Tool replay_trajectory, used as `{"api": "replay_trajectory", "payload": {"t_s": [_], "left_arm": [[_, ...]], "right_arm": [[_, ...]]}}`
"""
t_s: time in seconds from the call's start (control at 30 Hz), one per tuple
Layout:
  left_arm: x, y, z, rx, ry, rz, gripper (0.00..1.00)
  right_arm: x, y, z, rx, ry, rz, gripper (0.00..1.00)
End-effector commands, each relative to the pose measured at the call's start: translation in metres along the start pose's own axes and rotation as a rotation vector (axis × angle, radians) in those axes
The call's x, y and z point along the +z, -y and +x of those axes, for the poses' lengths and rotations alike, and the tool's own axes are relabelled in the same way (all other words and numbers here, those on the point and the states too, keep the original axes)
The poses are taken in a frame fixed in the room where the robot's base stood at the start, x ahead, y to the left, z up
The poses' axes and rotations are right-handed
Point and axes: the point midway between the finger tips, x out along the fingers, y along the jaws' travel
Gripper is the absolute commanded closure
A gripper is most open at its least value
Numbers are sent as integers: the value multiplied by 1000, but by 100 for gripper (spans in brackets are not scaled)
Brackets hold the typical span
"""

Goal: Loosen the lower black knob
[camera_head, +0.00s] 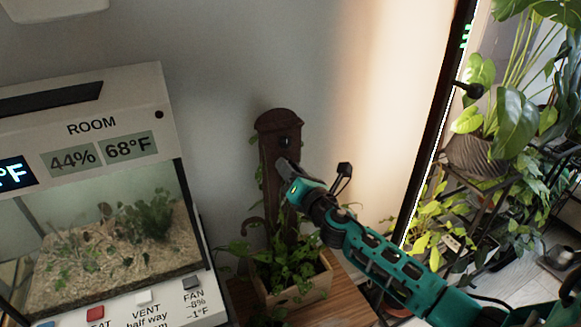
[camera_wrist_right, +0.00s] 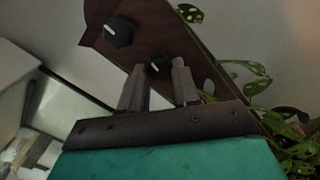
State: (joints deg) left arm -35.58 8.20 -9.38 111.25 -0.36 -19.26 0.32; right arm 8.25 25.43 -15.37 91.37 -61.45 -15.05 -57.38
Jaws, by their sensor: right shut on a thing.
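A dark brown post (camera_head: 266,150) with a rounded top stands upright in a planter and carries two black knobs. The upper black knob (camera_head: 284,141) is clear of my gripper and also shows at upper left in the right wrist view (camera_wrist_right: 119,33). My right gripper (camera_head: 283,164) reaches the post just below it. In the right wrist view the lower black knob (camera_wrist_right: 158,68), with a pale mark, sits between the fingertips of my right gripper (camera_wrist_right: 157,76), which is shut on it. In the head view the gripper hides this knob. My left gripper is not in view.
The post's wooden planter (camera_head: 298,292) holds leafy vines and stands on a wooden surface (camera_head: 345,290). A terrarium (camera_head: 150,85) with displays and buttons is at left. A plant rack (camera_head: 480,178) fills the right. Plain wall lies behind the post.

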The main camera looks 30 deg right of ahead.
Motion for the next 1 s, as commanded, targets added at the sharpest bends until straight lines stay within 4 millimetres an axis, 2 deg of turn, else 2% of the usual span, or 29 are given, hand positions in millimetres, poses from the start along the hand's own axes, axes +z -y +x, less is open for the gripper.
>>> {"api": "replay_trajectory", "payload": {"t_s": [0.33, 0.87, 0.9, 1.0], "left_arm": [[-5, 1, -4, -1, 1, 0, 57], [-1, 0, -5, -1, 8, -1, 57], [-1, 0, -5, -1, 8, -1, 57], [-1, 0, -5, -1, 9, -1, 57]], "right_arm": [[2, 0, 1, 1, -7, -138, 99], [1, 0, 1, 1, -7, -162, 99], [1, 0, 1, 1, -7, -162, 67], [1, 0, 1, 1, -7, -161, 58]]}}
